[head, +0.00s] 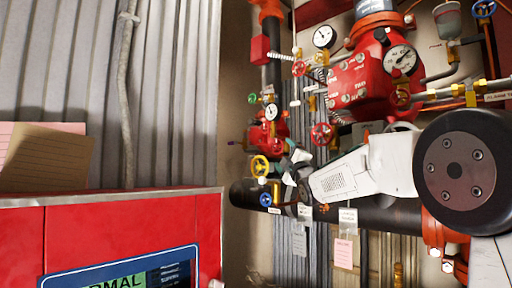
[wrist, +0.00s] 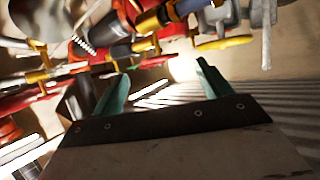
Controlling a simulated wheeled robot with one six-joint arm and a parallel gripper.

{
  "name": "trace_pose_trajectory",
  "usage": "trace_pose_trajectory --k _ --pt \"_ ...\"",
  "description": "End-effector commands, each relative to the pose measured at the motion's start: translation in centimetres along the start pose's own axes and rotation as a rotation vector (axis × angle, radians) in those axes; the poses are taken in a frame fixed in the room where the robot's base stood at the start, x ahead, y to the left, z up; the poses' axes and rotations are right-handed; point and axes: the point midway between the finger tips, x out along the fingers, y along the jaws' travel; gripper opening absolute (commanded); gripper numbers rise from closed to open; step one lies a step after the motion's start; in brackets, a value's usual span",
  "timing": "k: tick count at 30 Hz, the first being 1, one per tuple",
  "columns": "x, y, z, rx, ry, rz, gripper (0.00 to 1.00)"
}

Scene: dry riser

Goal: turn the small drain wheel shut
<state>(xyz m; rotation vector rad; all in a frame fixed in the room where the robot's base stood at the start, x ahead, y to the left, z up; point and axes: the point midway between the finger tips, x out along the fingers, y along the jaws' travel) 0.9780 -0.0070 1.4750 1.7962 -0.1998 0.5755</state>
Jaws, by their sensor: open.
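Several small handwheels show in the head view, and I cannot tell for sure which is the drain wheel. A yellow wheel (head: 260,165) and a blue wheel (head: 265,199) sit low at the left end of the pipework. Red wheels are above, one at the middle (head: 322,133) and one higher (head: 299,68). My gripper (wrist: 163,82) is open and empty in the wrist view, its two teal fingers apart. In the head view its end is small and partly hidden near the yellow and blue wheels. A yellow disc (wrist: 223,42) shows beyond the right finger, apart from it.
A red panel box (head: 120,225) with a lit display stands at lower left. A large dark pipe (head: 385,215) runs below my arm. Red valve bodies (head: 360,82) and gauges (head: 403,59) crowd the upper right. Hanging tags (head: 343,252) are below the pipe.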

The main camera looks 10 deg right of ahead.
Motion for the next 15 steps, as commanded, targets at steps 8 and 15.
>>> trace_pose_trajectory --k 8,15 --pt "3.1 0.0 0.4 -0.002 -0.003 0.002 0.77" --pt "6.6 0.0 0.2 -0.001 -0.002 0.001 0.77"
